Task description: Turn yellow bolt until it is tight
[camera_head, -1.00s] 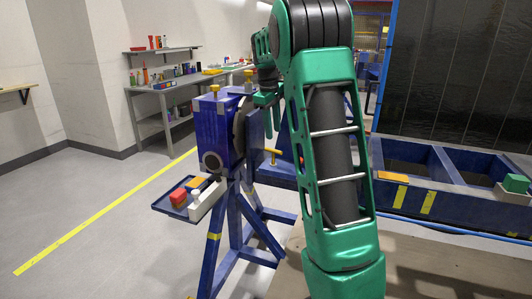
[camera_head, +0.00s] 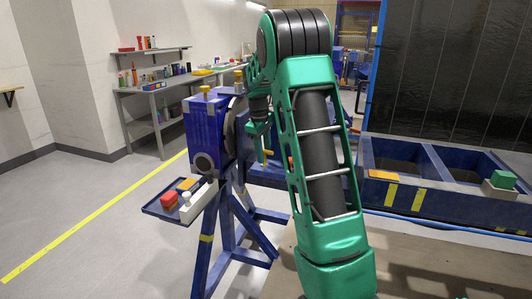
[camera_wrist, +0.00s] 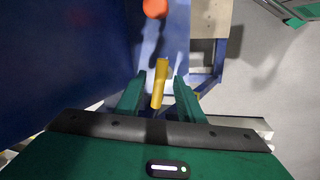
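The blue rotary jig (camera_head: 205,135) stands on a blue stand, with yellow knobs (camera_head: 205,91) on top. A yellow bolt (camera_head: 267,155) is partly visible at the jig's right side, just below my gripper (camera_head: 257,127). In the wrist view a yellow bolt (camera_wrist: 160,80) shows as a bar between the two green fingers of my gripper (camera_wrist: 158,92). The fingers are apart, with a gap on each side of the bar, and do not appear to touch it. The jig's face is mostly hidden by my arm in the head view.
A blue tray (camera_head: 154,209) with red, orange and white items sticks out from the stand. An orange-red round part (camera_wrist: 155,8) lies beyond the bolt in the wrist view. A blue frame bench (camera_head: 400,192) stands right. The floor at left is free.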

